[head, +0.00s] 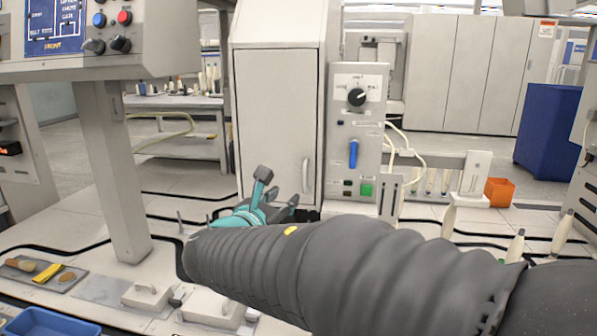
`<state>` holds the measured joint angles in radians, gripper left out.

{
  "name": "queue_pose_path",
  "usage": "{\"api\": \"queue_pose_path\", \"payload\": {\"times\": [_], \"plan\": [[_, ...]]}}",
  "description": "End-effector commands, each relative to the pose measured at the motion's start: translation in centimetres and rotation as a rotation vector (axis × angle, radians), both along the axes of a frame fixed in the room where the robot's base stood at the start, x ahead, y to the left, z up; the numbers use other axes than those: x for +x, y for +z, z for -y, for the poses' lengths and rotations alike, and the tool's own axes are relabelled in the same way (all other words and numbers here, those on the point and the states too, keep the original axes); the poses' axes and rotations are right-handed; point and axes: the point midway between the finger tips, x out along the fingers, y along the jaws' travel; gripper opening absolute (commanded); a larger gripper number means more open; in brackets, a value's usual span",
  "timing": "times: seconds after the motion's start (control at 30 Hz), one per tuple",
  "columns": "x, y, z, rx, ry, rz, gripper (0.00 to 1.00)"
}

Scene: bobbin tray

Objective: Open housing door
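The housing door (272,125) is a tall pale panel on the front of a beige cabinet, and it looks shut. Its light vertical handle (307,175) is on the door's right side, low down. My gripper (278,187) is teal with dark grey finger pads. It is in front of the door's lower part, to the left of and slightly below the handle. The fingertips are apart and nothing shows between them. My grey sleeved arm hides the gripper's back and the floor below the cabinet.
A control panel (358,100) with a black knob, blue lever and green button adjoins the door on the right. A grey post (118,185) stands on the left. Bobbins (562,232), an orange bin (499,191) and a blue tray (50,323) lie around.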

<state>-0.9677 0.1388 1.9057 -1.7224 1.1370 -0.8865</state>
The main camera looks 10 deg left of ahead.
Motion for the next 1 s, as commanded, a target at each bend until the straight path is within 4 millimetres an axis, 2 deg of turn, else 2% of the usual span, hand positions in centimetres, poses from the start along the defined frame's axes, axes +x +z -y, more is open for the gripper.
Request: {"api": "queue_pose_path", "payload": {"times": [0.03, 0.1, 0.27, 0.37, 1.0], "plan": [[0.2, 1.2, -0.2, -0.070, 0.013, 0.034, 0.37], [0.2, 1.7, -0.3, -0.149, 0.019, 0.051, 0.37], [0.5, 1.7, -0.1, -0.207, 0.016, 0.042, 0.37], [1.3, 1.7, 0.0, -0.209, 0.015, 0.042, 0.37], [12.0, 1.7, 1.5, -0.206, 0.016, 0.039, 0.37]]}}
